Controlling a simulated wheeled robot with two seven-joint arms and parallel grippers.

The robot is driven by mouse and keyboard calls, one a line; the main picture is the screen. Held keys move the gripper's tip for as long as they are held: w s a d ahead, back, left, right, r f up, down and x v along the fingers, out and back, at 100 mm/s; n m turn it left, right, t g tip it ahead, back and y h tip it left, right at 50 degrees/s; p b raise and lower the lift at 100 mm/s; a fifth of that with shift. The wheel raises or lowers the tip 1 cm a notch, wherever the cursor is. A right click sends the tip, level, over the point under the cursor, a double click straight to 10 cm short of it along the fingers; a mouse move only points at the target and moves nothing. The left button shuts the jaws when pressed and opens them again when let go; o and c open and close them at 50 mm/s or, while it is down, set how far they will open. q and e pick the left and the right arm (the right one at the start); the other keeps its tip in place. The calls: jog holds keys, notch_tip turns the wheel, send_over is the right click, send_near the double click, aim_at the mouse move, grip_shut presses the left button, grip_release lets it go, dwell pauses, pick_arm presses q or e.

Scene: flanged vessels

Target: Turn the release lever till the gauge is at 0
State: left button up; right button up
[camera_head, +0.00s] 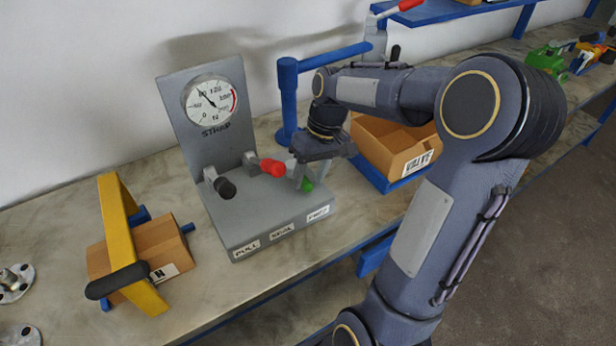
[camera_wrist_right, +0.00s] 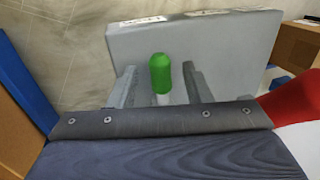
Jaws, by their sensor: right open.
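The gauge (camera_head: 211,101) is a round white dial with a red arc, on the upright grey panel. Its needle points to the upper left, clearly above the 0 mark. On the grey base (camera_head: 240,222) are a black-knobbed lever (camera_head: 223,187), a red-tipped lever (camera_head: 272,167) and a green-tipped lever (camera_head: 307,184). Small front labels are hard to read, so I cannot tell which lever is the release. My right gripper (camera_head: 305,172) is open, pointing down at the green lever. In the wrist view, its fingers stand either side of the green tip (camera_wrist_right: 161,74), with gaps. My left gripper is out of view.
A yellow frame with a black handle (camera_head: 128,245) and a cardboard box (camera_head: 165,250) stand left of the panel base. A blue post (camera_head: 288,100) and an open cardboard bin (camera_head: 385,145) stand to the right. Flanged metal parts (camera_head: 14,280) lie at far left.

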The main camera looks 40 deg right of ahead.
jog(key=shift+a+f, duration=0.15)
jog(key=shift+f, duration=0.5)
grip_shut()
